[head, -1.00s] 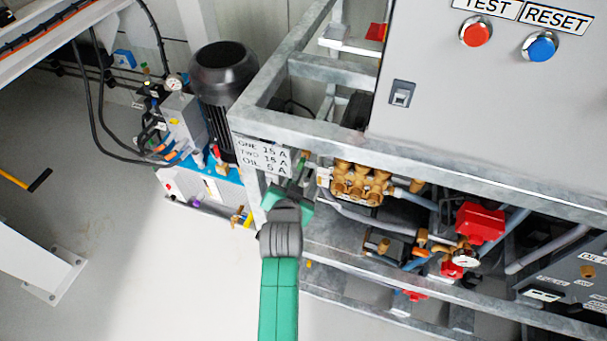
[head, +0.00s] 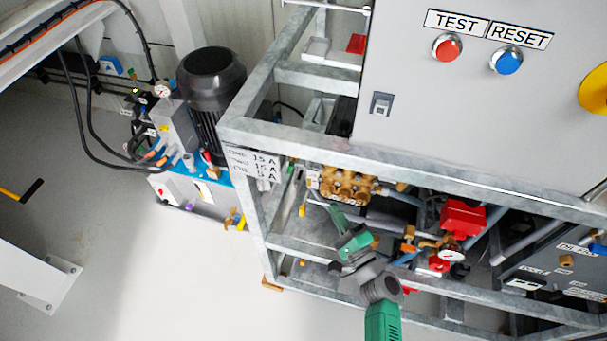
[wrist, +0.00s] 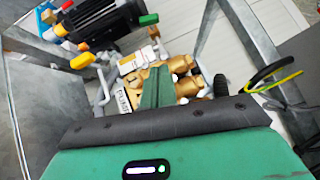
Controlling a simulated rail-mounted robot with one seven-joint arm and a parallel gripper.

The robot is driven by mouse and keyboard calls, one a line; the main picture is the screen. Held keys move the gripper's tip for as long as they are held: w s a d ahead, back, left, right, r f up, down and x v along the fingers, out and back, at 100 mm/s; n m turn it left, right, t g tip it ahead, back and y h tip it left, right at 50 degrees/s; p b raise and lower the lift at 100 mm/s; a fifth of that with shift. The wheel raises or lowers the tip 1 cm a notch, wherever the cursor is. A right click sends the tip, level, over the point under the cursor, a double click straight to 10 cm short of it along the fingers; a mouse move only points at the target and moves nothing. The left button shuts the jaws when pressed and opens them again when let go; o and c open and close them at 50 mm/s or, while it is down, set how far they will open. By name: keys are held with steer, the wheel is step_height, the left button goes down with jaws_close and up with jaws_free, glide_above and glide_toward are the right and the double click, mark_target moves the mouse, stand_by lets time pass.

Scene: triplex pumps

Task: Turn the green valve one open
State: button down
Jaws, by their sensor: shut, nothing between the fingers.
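A small green handle (wrist: 148,20) shows at the top of the wrist view, above the brass pump (wrist: 178,80). A small green part (head: 291,166) shows left of the brass pump (head: 345,185) in the head view. I cannot tell whether these are the same part or which is valve one. My gripper (head: 336,212) is shut and empty, reaching into the frame's lower opening just below the brass pump. In the wrist view my gripper (wrist: 156,72) points toward the pump and covers part of it. It looks apart from the green handle.
Grey frame bars (head: 400,165) run above and beside my gripper. A red box (head: 462,217) and a gauge (head: 452,254) lie to the right.

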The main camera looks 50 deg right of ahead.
mark_target(291, 168)
steer(key=w+a+b+x, duration=0.1)
steer(key=a+b+x, duration=0.1)
steer(key=x, duration=1.1)
steer(key=shift+a+r+b, duration=0.15)
steer(key=shift+a+b, duration=0.2)
steer(key=shift+a, duration=0.1)
